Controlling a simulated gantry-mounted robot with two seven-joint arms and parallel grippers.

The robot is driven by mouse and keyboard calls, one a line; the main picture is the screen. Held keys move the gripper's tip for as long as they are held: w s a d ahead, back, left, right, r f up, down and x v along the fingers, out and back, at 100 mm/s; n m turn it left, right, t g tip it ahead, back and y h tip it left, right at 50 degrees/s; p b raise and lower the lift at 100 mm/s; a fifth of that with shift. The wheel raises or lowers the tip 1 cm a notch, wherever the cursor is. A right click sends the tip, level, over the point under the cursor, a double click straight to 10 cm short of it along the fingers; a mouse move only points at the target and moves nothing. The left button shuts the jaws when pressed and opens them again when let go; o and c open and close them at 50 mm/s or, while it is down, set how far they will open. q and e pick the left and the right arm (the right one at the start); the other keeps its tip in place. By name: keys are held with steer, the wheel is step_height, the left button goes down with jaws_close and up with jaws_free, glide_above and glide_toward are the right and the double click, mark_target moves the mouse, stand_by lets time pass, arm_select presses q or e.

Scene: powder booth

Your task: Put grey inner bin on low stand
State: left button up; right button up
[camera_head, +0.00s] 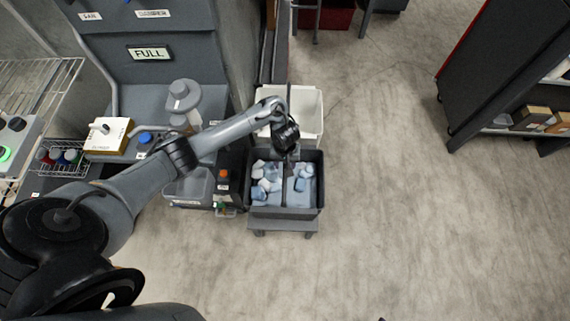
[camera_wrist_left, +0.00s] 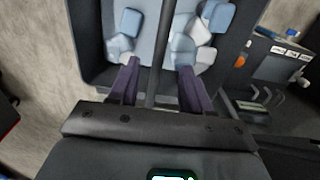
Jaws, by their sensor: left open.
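A dark grey bin (camera_head: 286,212) with a middle divider holds several pale blue and white pieces in its two halves. It also shows in the left wrist view (camera_wrist_left: 89,58). It sits on a low grey wheeled base (camera_head: 283,225); I cannot tell whether this is the low stand. My left gripper (camera_head: 291,152) is over the bin's far edge. In the left wrist view its two fingers (camera_wrist_left: 158,84) are apart, one on each side of the divider bar (camera_wrist_left: 161,45), with nothing gripped. Whether they touch the bar is unclear. My right gripper is not in view.
A white bin (camera_head: 306,101) stands just behind the grey bin. A clear container (camera_head: 190,188) and a bench with a yellow box (camera_head: 108,137) are on the left. A dark shelf unit (camera_head: 490,65) stands at right. The concrete floor (camera_head: 400,220) between is clear.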

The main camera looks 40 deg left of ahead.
arm_select(q)
steer(key=s+d+r+m+t+h+p, duration=0.1)
steer(key=s+d+r+m+t, duration=0.2)
steer(key=d, duration=0.5)
steer(key=s+d+r+m+t+p, duration=0.1)
steer(key=s+d+r+m+p, duration=0.2)
steer(key=d, duration=0.4)
steer(key=s+a+r+m+b, duration=0.1)
steer(key=s+a+r+m, duration=0.3)
steer(key=s+r, duration=0.7)
steer(key=s+a, duration=0.2)
steer(key=s, duration=0.1)
steer(key=shift+s+a+y, duration=0.15)
steer(key=shift+a+y, duration=0.2)
steer(key=shift+y, duration=0.05)
steer(key=shift+r, duration=0.1)
step_height(320, 180, up, 36)
steer(key=p, duration=3.6)
